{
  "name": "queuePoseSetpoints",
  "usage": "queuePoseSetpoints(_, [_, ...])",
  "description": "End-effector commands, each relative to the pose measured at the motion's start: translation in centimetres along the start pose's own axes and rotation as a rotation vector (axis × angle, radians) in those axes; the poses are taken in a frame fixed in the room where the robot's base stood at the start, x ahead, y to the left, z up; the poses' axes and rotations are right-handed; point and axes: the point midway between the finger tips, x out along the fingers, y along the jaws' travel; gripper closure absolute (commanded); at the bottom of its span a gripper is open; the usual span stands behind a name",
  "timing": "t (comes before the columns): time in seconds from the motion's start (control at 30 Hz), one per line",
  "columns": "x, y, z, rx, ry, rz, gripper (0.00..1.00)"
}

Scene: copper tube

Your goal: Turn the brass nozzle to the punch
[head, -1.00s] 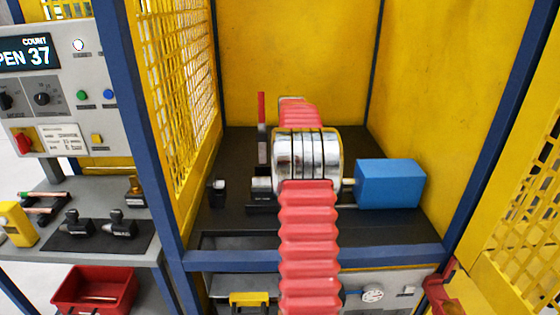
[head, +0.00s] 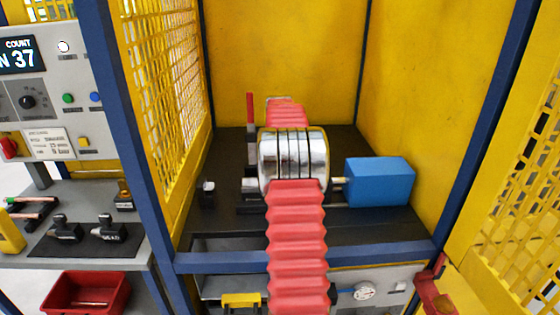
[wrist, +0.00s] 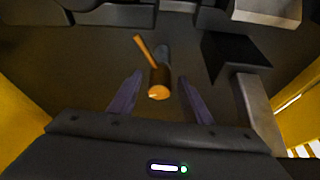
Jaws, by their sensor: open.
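The brass nozzle (wrist: 158,88) shows in the wrist view as a short orange-brass cylinder with a thin lever pointing up and left and a grey part behind it. My gripper (wrist: 160,76) is open, with one dark finger on each side of the nozzle and visible gaps between. I cannot tell how deep the fingers reach along it. In the head view my arm hides the gripper and nozzle. I cannot single out the punch for sure; a dark block (wrist: 235,52) stands right of the nozzle in the wrist view.
A blue box (head: 379,182) with a short rod stands right of my arm on the black machine bed (head: 225,165). A red upright bar (head: 251,122) stands left of it. Yellow mesh (head: 170,80) and blue posts enclose the cell. A side bench holds tools above a red bin (head: 88,292).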

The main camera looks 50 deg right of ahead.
Motion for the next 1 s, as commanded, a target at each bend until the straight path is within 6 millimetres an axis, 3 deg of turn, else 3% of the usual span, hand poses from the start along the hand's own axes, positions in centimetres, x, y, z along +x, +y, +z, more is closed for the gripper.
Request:
queuePoseSetpoints(0.2, [-0.4,0.0,-0.1,0.000,0.002,0.000,0.55])
queuePoseSetpoints(0.37, [-1.8,0.0,-0.1,0.000,0.004,0.000,0.55])
queuePoseSetpoints(1.0, [-12.2,0.1,0.0,0.001,0.002,0.000,0.55])
